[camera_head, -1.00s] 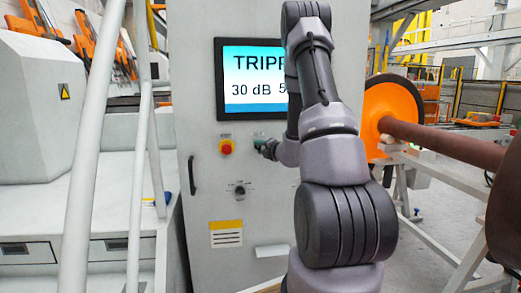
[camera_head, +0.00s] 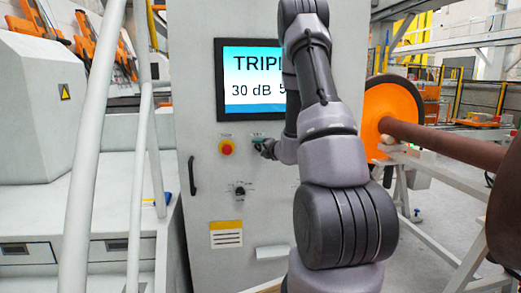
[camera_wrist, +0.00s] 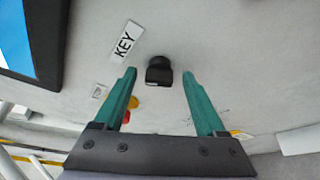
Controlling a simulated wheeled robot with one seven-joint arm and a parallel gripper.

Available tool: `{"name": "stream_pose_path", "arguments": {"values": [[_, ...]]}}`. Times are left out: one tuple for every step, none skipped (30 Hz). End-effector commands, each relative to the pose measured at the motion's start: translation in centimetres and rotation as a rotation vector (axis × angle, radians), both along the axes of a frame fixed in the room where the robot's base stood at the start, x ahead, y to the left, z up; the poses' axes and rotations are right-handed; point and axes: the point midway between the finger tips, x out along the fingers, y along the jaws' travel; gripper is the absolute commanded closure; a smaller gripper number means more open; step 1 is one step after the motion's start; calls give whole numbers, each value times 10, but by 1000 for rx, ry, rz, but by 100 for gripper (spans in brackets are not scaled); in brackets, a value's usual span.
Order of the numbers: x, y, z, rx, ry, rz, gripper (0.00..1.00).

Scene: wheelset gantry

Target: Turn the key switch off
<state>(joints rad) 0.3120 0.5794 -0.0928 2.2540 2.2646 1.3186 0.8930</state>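The key switch (camera_wrist: 159,72) is a small black knob on the pale cabinet face in the wrist view, beside a white KEY label (camera_wrist: 126,42). My gripper (camera_wrist: 159,76) is open, with one green finger on each side of the knob. Gaps show between the knob and both fingertips, and I cannot tell how far the tips are from the panel. In the head view my gripper (camera_head: 260,141) is at the cabinet front (camera_head: 205,180), below the screen, and the key switch is hidden there.
A red emergency button on yellow (camera_head: 227,147) sits just left of my gripper. A black rotary knob (camera_head: 239,190) is lower down. The screen (camera_head: 250,80) is partly covered by my arm. A black handle (camera_head: 192,175) and pale railings (camera_head: 90,150) stand left; an orange wheel (camera_head: 390,112) is right.

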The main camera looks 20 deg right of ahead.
Motion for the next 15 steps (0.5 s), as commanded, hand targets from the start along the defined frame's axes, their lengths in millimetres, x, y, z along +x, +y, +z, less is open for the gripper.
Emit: {"name": "stream_pose_path", "arguments": {"values": [[0, 0, 0, 0, -1, 0, 28], [0, 0, 0, 0, -1, 0, 28], [0, 0, 0, 0, -1, 0, 28], [0, 0, 0, 1, -1, 0, 28], [0, 0, 1, 1, -1, -1, 28], [0, 0, 1, 1, -1, -1, 28], [-1, 0, 1, 1, -1, -1, 28], [-2, 0, 1, 1, -1, -1, 28], [-4, -1, 2, 1, -1, -1, 28], [-7, -1, 2, 2, -2, -2, 28], [-10, -1, 3, 2, -2, -2, 28], [-16, -2, 4, 2, -1, -2, 28], [-21, -2, 5, 1, -1, -2, 28], [-27, -2, 6, 1, -1, -2, 28], [-35, -3, 8, 1, -1, -3, 28]]}}
